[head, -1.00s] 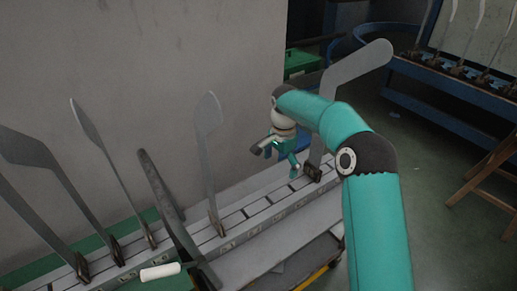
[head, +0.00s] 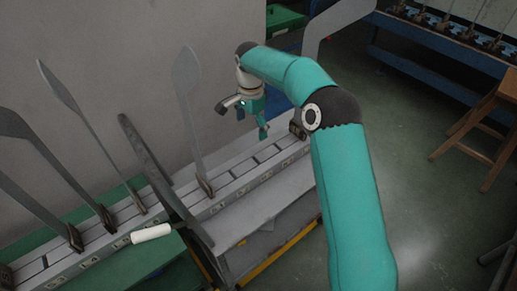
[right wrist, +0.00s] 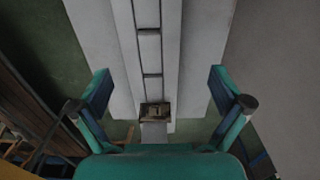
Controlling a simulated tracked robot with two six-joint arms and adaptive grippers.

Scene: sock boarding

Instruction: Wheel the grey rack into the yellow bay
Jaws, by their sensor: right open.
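No grey rack on wheels and no yellow bay can be made out for certain. A long grey rail (head: 245,178) with slots runs along the wall, and upright flat grey boards (head: 187,80) stand on it. My right gripper (head: 247,116) is open and empty above the far end of the rail, near the last board (head: 333,18). In the right wrist view its spread fingers (right wrist: 159,84) straddle the rail (right wrist: 148,52) from above, with a small board holder (right wrist: 155,111) between and below them. My left gripper is out of view.
A white roll (head: 151,233) lies on the green surface beside the rail. A yellow strip (head: 281,255) edges a low grey shelf. A wooden stool (head: 483,130) and a blue bench (head: 440,65) stand at right. The dark floor between is clear.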

